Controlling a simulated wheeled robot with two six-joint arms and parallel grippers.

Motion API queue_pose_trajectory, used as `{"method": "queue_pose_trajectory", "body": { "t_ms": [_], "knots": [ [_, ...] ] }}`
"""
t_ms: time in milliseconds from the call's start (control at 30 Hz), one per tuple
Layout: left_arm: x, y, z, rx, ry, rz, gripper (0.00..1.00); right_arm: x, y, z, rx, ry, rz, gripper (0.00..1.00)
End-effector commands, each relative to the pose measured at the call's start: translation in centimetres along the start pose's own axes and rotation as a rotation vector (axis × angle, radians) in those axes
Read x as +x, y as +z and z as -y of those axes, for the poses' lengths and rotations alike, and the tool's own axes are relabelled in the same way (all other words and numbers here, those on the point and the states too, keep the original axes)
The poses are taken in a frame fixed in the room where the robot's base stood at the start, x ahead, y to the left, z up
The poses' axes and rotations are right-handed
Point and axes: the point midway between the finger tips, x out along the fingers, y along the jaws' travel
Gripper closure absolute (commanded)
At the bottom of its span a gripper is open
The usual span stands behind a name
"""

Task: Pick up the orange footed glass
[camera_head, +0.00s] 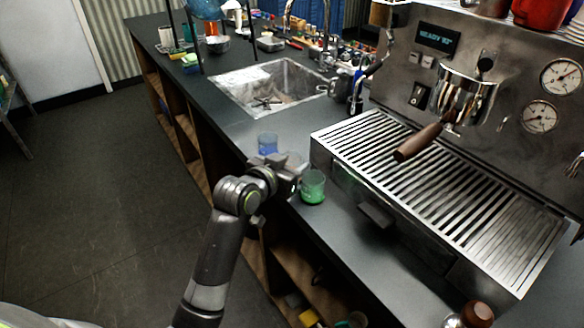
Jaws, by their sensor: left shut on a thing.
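No orange footed glass shows in the head view; if it is here, it is hidden. My left gripper (294,175) is over the counter's front edge, left of the espresso machine. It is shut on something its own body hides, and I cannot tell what. A green glass (313,188) stands upright just right of the fingers; I cannot tell whether they touch it. A blue glass (267,143) stands on the counter just beyond the gripper. My right gripper is not in view.
The espresso machine (345,160) with its slatted drip tray and wooden-handled portafilter (418,141) fills the right. A metal sink (268,84) is set in the dark counter (222,112) behind. Cups and small items crowd the far end. Open shelves are below; the floor at left is clear.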

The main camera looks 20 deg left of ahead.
Motion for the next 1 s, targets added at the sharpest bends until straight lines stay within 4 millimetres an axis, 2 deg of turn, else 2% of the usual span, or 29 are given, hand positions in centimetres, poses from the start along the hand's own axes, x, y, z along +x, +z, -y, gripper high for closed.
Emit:
{"method": "queue_pose_trajectory", "body": {
  "t_ms": [167, 400, 600, 833, 1000],
  "knots": [
    [-0.3, -0.9, 0.0, 0.002, 0.0, -0.003, 0.84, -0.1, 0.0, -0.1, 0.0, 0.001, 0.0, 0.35],
    [-1.6, -5.5, 0.0, 0.005, 0.0, -0.007, 0.84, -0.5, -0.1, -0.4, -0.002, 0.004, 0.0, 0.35],
    [-2.6, -8.6, 0.0, 0.003, 0.0, -0.004, 0.84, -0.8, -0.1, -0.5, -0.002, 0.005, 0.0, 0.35],
    [-3.9, -9.8, -0.2, 0.001, -0.02, -0.004, 0.84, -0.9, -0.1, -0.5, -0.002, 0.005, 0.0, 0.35],
    [-7.3, -9.9, -0.5, -0.012, -0.106, -0.008, 0.84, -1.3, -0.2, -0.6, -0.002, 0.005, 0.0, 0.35]
  ]
}}
